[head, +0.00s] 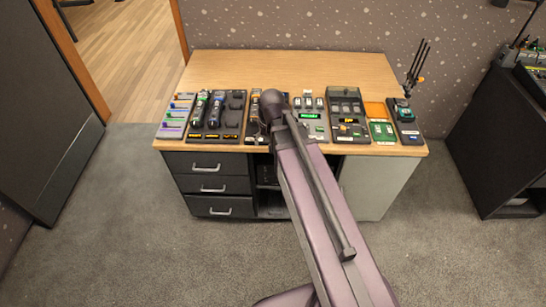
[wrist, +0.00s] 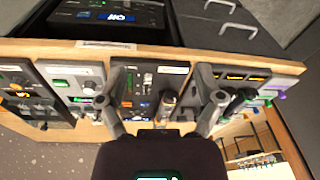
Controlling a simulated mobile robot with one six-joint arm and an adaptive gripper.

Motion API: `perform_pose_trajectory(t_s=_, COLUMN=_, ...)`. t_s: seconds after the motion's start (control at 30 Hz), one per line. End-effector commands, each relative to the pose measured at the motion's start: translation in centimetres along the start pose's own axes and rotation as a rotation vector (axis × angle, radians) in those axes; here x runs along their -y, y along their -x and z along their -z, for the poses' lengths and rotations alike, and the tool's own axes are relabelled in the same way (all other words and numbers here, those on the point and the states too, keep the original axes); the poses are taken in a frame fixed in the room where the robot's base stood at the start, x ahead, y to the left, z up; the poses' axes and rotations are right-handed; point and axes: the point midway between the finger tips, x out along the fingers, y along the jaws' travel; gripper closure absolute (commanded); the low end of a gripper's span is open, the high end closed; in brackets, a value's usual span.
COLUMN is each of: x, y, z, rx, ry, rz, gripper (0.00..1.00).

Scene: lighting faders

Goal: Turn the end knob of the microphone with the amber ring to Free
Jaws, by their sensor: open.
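My gripper (wrist: 161,76) is open and empty in the wrist view, its fingers spread above a dark panel (wrist: 140,82). A dark cylinder with an amber band (wrist: 167,102), which looks like the amber-ringed microphone, lies between the fingers, nearer the right one. No contact shows. Its end knob and markings are too small to read. In the head view, the dark end of my arm covers part of that panel (head: 254,130), and the fingertips are hidden. Two other dark cylinders lie in a black tray to the left, one with a green mark (head: 200,104) and one beside it (head: 217,108).
The wooden desk (head: 290,68) is clear behind the row of devices. A grey panel with a green display (head: 310,116) and a dark panel (head: 347,112) stand to the right. A blue-lit black unit (wrist: 115,17) sits below the desk edge in the wrist view.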

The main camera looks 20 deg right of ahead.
Motion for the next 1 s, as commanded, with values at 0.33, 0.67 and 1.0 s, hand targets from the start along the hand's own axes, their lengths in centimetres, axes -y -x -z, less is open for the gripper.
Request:
perform_pose_trajectory(t_s=0.33, x=-0.4, y=0.6, z=-4.9, rx=0.091, ry=0.071, rz=-0.035, gripper=0.15)
perform_pose_trajectory(t_s=0.67, x=-0.5, y=1.0, z=-7.1, rx=0.137, ry=0.106, rz=-0.053, gripper=0.15)
perform_pose_trajectory(t_s=1.0, x=-0.6, y=1.0, z=-7.2, rx=0.141, ry=0.109, rz=-0.053, gripper=0.15)
